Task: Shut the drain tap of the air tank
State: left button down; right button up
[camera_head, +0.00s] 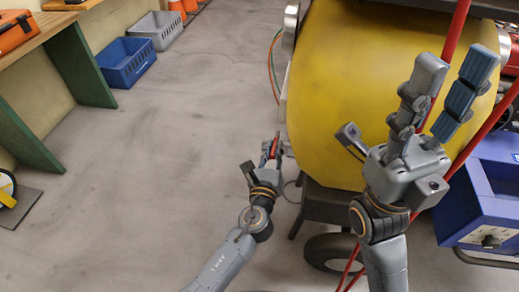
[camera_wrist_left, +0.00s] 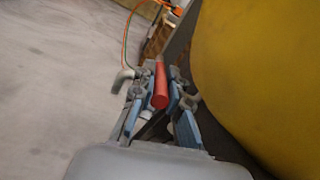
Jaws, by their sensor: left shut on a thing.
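The yellow air tank (camera_head: 350,70) fills the upper middle of the head view; its curved side (camera_wrist_left: 270,70) is on the right of the left wrist view. A red tap lever (camera_head: 276,144) is at the tank's lower left. My left gripper (camera_head: 271,152) is shut on this lever (camera_wrist_left: 160,88), which lies lengthwise between the two fingers in the left wrist view. The tap body is mostly hidden by the fingers. My right gripper (camera_head: 447,85) is open and empty, raised in front of the tank with its fingers pointing up.
Orange and green hoses (camera_head: 273,65) hang left of the tank. A black wheel (camera_head: 328,252) is below it. A blue machine (camera_head: 490,195) is at the right, with red bars near it. A bench with a toolbox (camera_head: 14,33) and bins (camera_head: 128,62) are at left. The floor between is clear.

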pick_arm(q)
jog(key=shift+r, duration=0.1)
dwell(0.3)
jog(key=c, duration=1.3)
grip_release()
jog(key=shift+d, duration=0.1)
jog(key=shift+c, duration=0.2)
jog(key=shift+s, duration=0.4)
jog(key=s+a, duration=0.2)
jog(key=s, duration=0.9)
